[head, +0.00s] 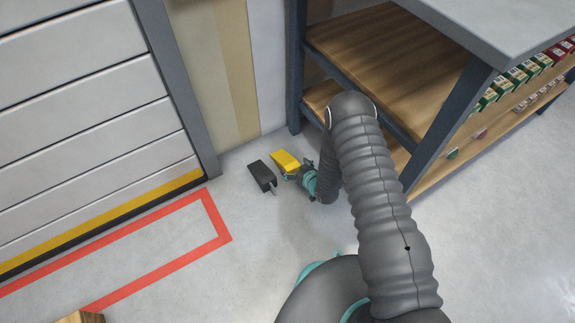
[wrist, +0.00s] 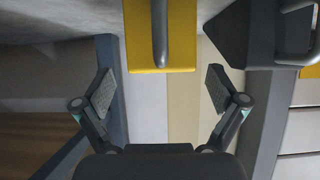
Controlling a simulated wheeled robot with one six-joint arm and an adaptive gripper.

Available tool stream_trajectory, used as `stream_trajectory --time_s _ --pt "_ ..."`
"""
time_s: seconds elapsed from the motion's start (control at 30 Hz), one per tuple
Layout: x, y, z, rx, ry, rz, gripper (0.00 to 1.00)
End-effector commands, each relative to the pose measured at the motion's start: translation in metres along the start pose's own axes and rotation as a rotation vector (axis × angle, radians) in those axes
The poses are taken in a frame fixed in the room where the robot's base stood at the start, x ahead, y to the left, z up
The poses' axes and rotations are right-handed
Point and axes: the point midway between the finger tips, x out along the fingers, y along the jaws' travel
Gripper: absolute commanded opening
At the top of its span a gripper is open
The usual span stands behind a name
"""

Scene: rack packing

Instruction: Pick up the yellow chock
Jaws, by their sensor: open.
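The yellow chock (head: 285,160) lies on the floor near the wall, beside the black chock (head: 262,175). In the wrist view the yellow chock (wrist: 135,40) is at the top centre, with a grey handle along it. My gripper (wrist: 160,84) is open and empty, its two fingers spread wider than the yellow chock, which shows above and between them in the picture. In the head view my gripper (head: 292,174) is low at the chock's near right side. I cannot tell whether it touches the chock.
The black chock, with its own handle, also shows at the upper right in the wrist view (wrist: 232,32). A shelf rack (head: 297,75) with wooden boards stands to the right. A roller door (head: 85,110) is at the left, with a red floor marking (head: 222,225) before it.

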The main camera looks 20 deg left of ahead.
Motion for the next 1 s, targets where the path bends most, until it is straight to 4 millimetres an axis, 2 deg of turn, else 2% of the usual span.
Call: stream_trajectory --time_s 0.3,0.63,1.0 --pt "0.041 -0.002 -0.002 -0.001 0.001 0.0 0.96" --pt "0.046 -0.002 -0.002 0.0 0.0 0.001 0.96" --pt "0.046 -0.002 -0.002 0.0 0.001 0.001 0.03"
